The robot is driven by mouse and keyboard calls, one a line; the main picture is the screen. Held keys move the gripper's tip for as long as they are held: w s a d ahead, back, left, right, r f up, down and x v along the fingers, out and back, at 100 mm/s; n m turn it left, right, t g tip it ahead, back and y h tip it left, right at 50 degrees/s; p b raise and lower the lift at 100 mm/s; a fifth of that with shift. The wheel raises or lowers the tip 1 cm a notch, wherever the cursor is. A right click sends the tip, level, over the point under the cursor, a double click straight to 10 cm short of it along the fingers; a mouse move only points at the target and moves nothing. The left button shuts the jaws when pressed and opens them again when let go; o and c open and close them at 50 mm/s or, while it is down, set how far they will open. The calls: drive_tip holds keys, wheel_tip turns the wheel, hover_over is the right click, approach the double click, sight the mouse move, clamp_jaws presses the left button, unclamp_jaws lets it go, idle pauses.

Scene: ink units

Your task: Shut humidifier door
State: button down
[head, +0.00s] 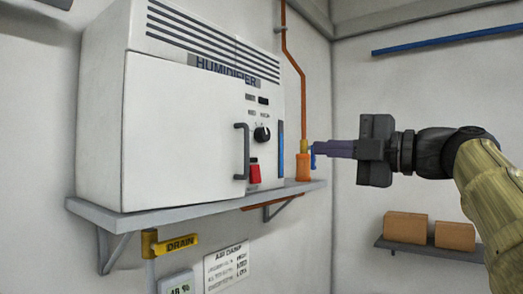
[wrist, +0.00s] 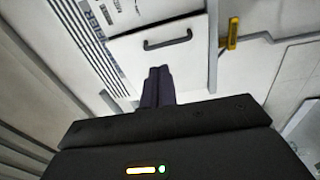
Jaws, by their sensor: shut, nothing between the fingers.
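The humidifier (head: 205,42) is a white box on a wall shelf in the head view. Its white door (head: 180,135) covers the left and middle of the front, with a grey bar handle (head: 241,152) near its right edge. In the wrist view the door (wrist: 135,50) and handle (wrist: 168,40) lie beyond my fingers. My gripper (head: 318,149) is shut and empty, right of the humidifier and apart from the handle. Its fingers also show in the wrist view (wrist: 158,72).
An orange pipe and fitting (head: 303,165) stand at the right end of the grey shelf (head: 200,205), close to my fingertips in the picture. A yellow drain valve (head: 170,244) hangs below. Brown boxes (head: 405,227) sit on a lower shelf at right.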

drive_tip(key=shift+s+a+f+n+g+h, duration=0.1)
drive_tip(key=shift+s+n+g+h, duration=0.25)
drive_tip(key=shift+s, duration=0.2)
drive_tip(key=shift+a, duration=0.1)
drive_tip(key=p+x, duration=0.5)
drive_tip(key=x, duration=0.8)
drive_tip(key=shift+w+a, duration=0.25)
drive_tip(key=shift+a, duration=0.1)
drive_tip(key=shift+w, duration=0.1)
